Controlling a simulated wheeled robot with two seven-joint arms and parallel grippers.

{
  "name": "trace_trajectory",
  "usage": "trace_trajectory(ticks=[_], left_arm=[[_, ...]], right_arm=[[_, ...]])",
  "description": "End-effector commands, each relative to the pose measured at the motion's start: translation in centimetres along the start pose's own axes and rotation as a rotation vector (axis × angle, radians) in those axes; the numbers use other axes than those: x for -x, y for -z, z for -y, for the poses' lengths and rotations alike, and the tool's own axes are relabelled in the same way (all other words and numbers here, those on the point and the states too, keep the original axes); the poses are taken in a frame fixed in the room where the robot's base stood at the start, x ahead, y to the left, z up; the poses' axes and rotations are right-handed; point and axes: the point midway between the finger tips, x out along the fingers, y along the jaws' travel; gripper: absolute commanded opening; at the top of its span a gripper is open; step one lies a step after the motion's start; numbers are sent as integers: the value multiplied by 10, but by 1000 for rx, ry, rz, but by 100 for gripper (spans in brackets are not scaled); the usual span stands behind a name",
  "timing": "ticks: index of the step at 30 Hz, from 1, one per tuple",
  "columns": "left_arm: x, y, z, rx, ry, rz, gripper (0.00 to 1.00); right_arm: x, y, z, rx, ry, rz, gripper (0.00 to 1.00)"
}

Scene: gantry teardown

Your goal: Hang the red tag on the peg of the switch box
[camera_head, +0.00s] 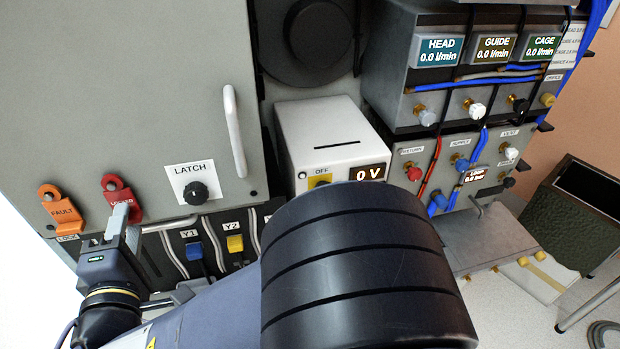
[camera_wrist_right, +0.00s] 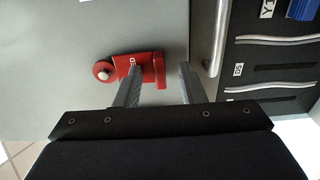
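The red tag (camera_head: 118,197) hangs by its ring on a peg on the grey cabinet door, left of the LATCH knob. It also shows in the right wrist view (camera_wrist_right: 148,68), its ring around a round peg head. My right gripper (camera_head: 125,228) is at the tag's lower end in the head view. In the wrist view its two fingers (camera_wrist_right: 159,78) are apart, with part of the tag showing between them; contact cannot be told. The white switch box (camera_head: 325,130) stands at centre, showing OFF and 0 V. Its lower front is partly hidden by my arm. My left gripper is not in view.
An orange FAULT tag (camera_head: 61,212) hangs left of the red one. The door's handle (camera_head: 235,130) sticks out near its right edge. Blue (camera_head: 194,252) and yellow (camera_head: 235,244) connectors sit below. Hoses and valves fill the right panel. My right arm covers the lower centre.

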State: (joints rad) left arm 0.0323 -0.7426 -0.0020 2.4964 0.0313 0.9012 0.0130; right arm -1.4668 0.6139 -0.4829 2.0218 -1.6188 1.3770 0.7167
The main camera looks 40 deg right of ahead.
Motion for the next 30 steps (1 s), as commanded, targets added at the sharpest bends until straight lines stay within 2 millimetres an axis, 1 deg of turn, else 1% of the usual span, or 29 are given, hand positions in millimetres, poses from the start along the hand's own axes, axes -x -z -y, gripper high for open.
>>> trace_trajectory(ticks=[2, 10, 19, 28, 30], left_arm=[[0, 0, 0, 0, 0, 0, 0], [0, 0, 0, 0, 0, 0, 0], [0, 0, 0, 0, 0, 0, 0], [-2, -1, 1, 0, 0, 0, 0], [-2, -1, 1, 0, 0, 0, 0]], right_arm=[[0, 0, 0, 0, 0, 0, 35], [0, 0, 0, 0, 0, 0, 0], [2, 0, 0, 0, 0, 0, 0], [15, 1, 0, 0, 0, -2, 0], [15, 0, 0, 0, 0, 0, 0]])
